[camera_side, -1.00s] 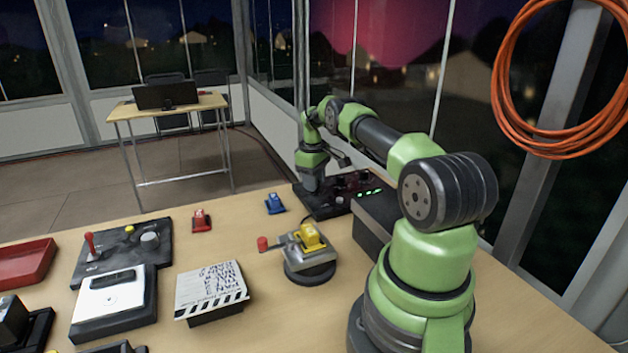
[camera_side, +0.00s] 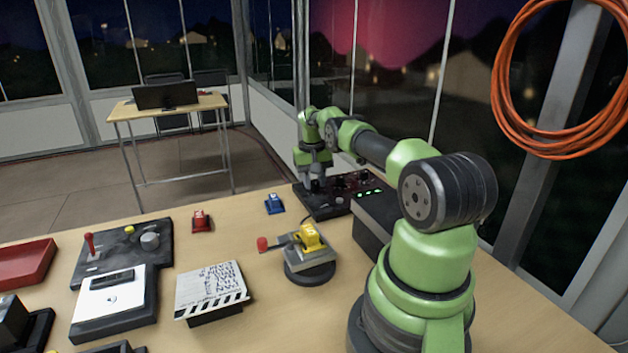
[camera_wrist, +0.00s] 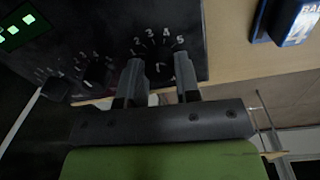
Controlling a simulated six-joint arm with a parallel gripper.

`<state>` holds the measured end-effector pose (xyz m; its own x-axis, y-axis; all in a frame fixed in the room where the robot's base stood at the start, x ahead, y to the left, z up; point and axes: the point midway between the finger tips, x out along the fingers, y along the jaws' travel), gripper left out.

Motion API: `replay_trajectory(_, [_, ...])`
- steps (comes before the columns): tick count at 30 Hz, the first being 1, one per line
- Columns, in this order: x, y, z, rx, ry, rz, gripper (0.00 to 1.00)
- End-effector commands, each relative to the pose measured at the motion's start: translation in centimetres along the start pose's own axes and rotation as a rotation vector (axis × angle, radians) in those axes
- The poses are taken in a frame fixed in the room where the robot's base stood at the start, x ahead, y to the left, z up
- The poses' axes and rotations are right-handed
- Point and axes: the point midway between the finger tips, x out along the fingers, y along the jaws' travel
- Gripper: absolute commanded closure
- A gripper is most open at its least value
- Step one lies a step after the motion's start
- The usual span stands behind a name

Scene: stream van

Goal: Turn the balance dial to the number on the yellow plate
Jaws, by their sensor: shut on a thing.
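The dark control panel (camera_side: 322,208) stands at the back of the table below my gripper (camera_side: 317,184). In the wrist view the panel (camera_wrist: 85,25) carries several black dials with white numbers. The dial knob (camera_wrist: 158,64) nearest the table has the digits 2, 3, 4 and 5 readable around it. My gripper (camera_wrist: 161,72) is shut on this knob, with one finger on each side. A light mark shows on the knob, but its exact setting is unclear. I cannot read any dial label, and no number on a yellow plate is legible.
A black box (camera_side: 376,222) stands close to the right of the panel. A blue toy-like piece (camera_side: 274,204) and a red one (camera_side: 201,221) sit left of it. A lever box with a yellow top (camera_side: 311,240) stands in front. Bare table lies between them.

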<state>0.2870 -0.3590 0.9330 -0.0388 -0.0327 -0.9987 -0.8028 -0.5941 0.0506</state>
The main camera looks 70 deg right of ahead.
Motion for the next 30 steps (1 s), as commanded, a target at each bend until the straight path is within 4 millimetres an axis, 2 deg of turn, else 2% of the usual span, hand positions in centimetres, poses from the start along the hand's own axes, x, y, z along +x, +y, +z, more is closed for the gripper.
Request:
replay_trajectory(19, [0.08, -0.03, 0.20, 0.053, -0.012, -0.002, 0.93])
replay_trajectory(20, [0.08, -0.03, 0.20, 0.053, -0.012, -0.002, 0.63])
replay_trajectory(22, [0.07, -0.02, 0.18, 0.052, -0.010, -0.002, 0.47])
replay_trajectory(23, [0.07, -0.02, 0.17, 0.052, -0.010, -0.002, 0.44])
replay_trajectory(30, [0.02, -0.02, 0.11, 0.050, -0.007, -0.002, 0.44])
